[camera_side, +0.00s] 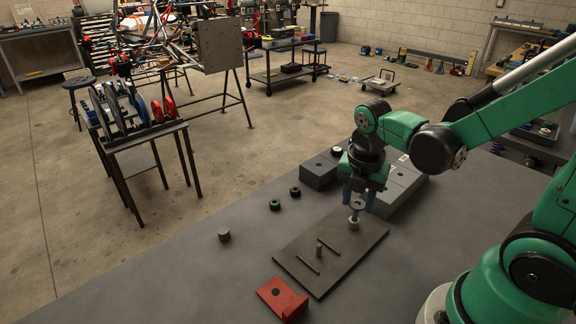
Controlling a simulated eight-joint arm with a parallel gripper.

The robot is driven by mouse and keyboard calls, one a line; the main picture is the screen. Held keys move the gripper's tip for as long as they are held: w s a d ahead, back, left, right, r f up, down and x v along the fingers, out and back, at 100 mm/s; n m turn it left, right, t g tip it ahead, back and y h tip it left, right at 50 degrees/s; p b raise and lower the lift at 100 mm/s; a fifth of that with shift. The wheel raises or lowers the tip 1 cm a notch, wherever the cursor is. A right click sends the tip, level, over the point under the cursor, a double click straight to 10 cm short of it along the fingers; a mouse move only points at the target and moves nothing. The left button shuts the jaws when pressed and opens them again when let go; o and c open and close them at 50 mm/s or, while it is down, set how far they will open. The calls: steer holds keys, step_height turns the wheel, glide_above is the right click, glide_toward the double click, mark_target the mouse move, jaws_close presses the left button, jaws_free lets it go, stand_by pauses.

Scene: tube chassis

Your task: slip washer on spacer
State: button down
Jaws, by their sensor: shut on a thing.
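My gripper (357,201) points down over the back right part of a dark flat plate (285,257). It is shut on a small grey round piece, which looks like the washer (357,203). A short pale metal post, which looks like the spacer (353,223), stands on the plate just below the washer. From this angle I cannot tell whether the washer touches the spacer or hangs above it. The fingers partly hide the washer.
The plate also bears an upright grey pin (319,249) and low bars. A red bracket (283,298) lies in front. Grey blocks (318,172) stand behind. The table's left front is clear.

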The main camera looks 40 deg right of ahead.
mark_target(355, 211)
steer(key=shift+f, duration=0.3)
steer(key=shift+f, duration=1.45)
steer(key=shift+c, duration=1.8)
jaws_free()
steer(key=shift+s+a+r, duration=0.1)
steer(key=shift+a+r, duration=0.05)
steer(key=shift+r, duration=1.3)
steer(key=shift+s+a+r, duration=0.1)
steer(key=shift+a+r, duration=0.05)
steer(key=shift+r, duration=1.25)
